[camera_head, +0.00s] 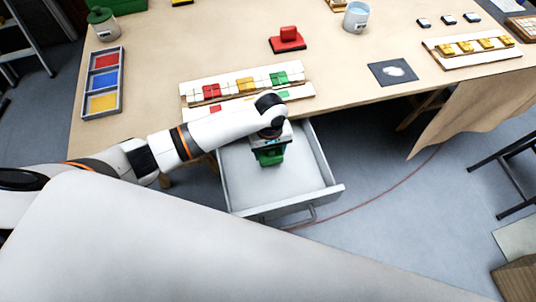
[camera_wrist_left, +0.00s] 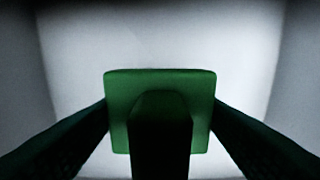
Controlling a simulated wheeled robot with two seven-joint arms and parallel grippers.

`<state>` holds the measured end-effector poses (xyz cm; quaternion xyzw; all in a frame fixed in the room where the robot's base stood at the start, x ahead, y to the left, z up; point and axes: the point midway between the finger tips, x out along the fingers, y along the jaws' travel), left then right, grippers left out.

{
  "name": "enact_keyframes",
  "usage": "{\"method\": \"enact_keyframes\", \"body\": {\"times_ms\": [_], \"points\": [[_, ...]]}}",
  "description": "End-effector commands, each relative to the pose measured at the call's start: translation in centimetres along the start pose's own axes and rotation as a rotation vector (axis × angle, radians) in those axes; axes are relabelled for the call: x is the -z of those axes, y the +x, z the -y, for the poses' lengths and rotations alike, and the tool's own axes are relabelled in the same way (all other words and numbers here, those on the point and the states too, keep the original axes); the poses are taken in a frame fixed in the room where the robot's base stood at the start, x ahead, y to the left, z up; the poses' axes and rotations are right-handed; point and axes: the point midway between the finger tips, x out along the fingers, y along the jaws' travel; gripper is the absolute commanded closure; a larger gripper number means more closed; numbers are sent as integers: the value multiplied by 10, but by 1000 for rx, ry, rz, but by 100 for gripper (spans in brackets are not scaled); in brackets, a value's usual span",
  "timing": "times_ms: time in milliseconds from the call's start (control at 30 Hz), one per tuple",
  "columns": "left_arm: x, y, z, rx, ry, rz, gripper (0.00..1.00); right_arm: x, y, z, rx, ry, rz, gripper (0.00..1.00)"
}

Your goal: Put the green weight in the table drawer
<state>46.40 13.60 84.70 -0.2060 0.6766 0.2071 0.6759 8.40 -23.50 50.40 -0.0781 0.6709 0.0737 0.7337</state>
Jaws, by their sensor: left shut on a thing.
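The green weight (camera_head: 269,157) is a small green block with a raised grip. It is over the inside of the open table drawer (camera_head: 233,182), which is white and pulled out under the table's front edge. My left gripper (camera_head: 268,150) reaches into the drawer from above and is shut on the weight. In the left wrist view the green weight (camera_wrist_left: 160,88) sits between my two dark fingers (camera_wrist_left: 160,125), with the pale drawer floor behind it. I cannot tell whether the weight touches the floor. My right gripper is not in view.
The wooden table (camera_head: 215,50) holds mosaic panels (camera_head: 240,88), a red weight (camera_head: 288,40), a three-colour tray (camera_head: 103,80) and a cup (camera_head: 356,17). A brown cloth (camera_head: 470,100) hangs at the right front edge. The rest of the drawer looks empty.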

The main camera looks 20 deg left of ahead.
Motion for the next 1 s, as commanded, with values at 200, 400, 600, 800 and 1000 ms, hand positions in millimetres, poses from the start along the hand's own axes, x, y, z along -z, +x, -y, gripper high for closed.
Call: {"method": "enact_keyframes", "body": {"times_ms": [200,400,600,800,1000], "points": [[0,24,0,1,-1,0,78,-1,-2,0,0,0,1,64],[0,40,1,3,0,1,78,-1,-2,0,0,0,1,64],[0,40,1,3,0,2,78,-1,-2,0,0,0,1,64],[0,44,0,1,1,1,27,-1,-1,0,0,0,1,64],[0,43,0,1,0,1,15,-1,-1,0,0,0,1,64]]}}
